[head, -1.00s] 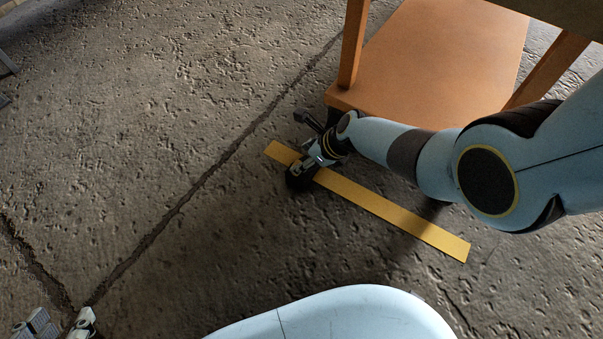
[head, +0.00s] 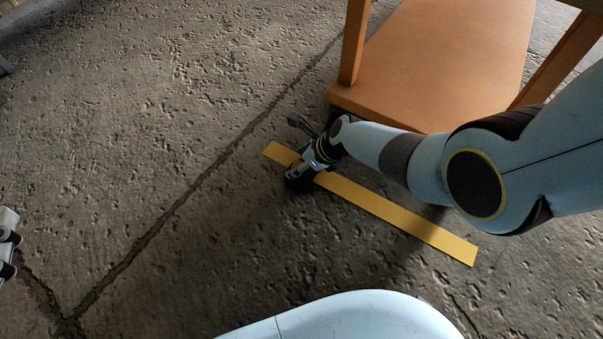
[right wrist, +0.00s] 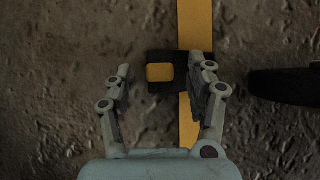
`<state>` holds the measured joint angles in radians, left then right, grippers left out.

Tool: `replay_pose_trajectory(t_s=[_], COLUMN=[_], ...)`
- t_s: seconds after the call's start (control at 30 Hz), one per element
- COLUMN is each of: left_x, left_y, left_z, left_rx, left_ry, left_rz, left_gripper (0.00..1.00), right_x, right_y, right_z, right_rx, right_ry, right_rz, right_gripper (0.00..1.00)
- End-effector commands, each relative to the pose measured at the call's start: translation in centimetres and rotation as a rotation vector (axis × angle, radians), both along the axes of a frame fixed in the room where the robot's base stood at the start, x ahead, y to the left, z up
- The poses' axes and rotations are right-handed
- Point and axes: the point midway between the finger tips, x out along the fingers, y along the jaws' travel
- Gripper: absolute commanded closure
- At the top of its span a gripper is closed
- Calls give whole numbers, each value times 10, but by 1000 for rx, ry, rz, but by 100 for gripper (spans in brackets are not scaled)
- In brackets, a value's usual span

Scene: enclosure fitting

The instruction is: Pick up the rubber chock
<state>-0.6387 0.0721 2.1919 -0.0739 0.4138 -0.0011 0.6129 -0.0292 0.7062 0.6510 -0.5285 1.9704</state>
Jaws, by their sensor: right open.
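The rubber chock (right wrist: 160,72) is a small black block with a yellow face. In the right wrist view it lies between and just ahead of my right gripper's fingertips, beside and partly over a yellow floor strip. My right gripper (right wrist: 161,75) is open and straddles it, with no clear contact. In the head view my right gripper (head: 299,171) is low over the strip and the dark chock (head: 294,184) is mostly hidden under it. A small piece of my left gripper (head: 8,245) shows at the left edge, its fingers mostly cut off.
The yellow strip (head: 400,218) runs diagonally across rough, cracked concrete. A wooden stand (head: 440,65) with a low shelf and legs is close behind my right gripper. A black rounded part (right wrist: 285,86) lies right of the fingers in the wrist view. The floor to the left is clear.

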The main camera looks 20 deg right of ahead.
Motion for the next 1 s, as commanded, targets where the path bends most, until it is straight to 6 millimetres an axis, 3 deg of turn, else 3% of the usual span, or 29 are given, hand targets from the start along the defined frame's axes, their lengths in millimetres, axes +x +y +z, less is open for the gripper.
replay_pose_trajectory(t_s=[0.2,0.43,0.8,1.0], left_x=[19,26,27,27], left_y=[-5,-10,-12,-12], left_z=[47,90,102,101], left_rx=[2,2,2,1], left_ry=[-205,-385,-430,-429], left_rz=[-25,-47,-53,-52], left_gripper=[60,60,60,60], right_x=[3,6,8,8], right_y=[3,6,6,6], right_z=[-10,-16,-15,-16], right_rx=[1,0,0,0], right_ry=[2,2,0,0], right_rz=[-1,0,0,0], right_gripper=[44,44,46,72])
